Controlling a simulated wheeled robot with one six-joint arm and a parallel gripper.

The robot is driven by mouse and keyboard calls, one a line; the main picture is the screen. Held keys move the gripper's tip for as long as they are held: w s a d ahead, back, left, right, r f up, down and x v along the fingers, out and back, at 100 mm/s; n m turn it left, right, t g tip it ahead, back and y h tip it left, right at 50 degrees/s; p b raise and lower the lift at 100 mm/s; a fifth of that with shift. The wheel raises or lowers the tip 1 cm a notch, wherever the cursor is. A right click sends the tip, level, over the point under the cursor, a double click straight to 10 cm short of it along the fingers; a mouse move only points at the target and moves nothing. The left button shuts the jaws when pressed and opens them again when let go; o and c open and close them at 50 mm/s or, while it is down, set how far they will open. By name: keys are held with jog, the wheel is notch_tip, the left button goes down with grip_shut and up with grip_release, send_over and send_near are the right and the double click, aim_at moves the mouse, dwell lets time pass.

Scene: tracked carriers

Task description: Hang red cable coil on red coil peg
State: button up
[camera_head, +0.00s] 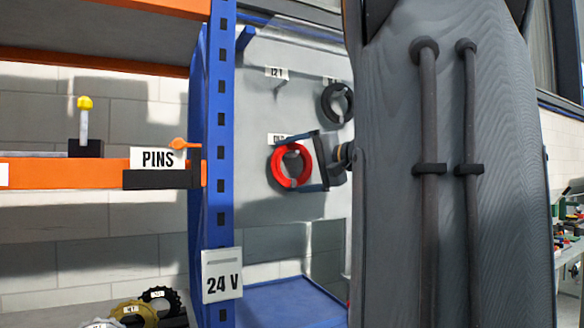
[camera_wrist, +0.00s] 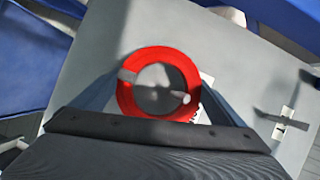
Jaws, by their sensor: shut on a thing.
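The red cable coil (camera_head: 275,170) is upright against the grey peg panel, just below a small white label (camera_head: 281,138). My gripper (camera_head: 306,163) is shut on the coil from the right. In the wrist view the coil (camera_wrist: 128,101) shows as a full ring between the fingers (camera_wrist: 160,95), with a grey tie on its left. A thin grey peg with a pale tip (camera_wrist: 186,98) shows across the coil's opening and right side. It appears to pass through the opening. I cannot tell whether the coil's weight rests on it.
A black coil (camera_head: 328,104) hangs on the panel (camera_head: 255,120), up and right of the red one. An empty peg (camera_head: 279,86) sits higher. A blue rack post (camera_head: 220,130) stands left. My own arm covers the right middle.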

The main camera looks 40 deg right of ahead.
dwell(0.3)
jog(key=o, duration=0.9)
jog(key=shift+s, duration=0.15)
jog(key=b+v, duration=0.2)
jog(key=v, duration=0.5)
jog(key=shift+s, duration=0.3)
jog(key=shift+d, duration=0.1)
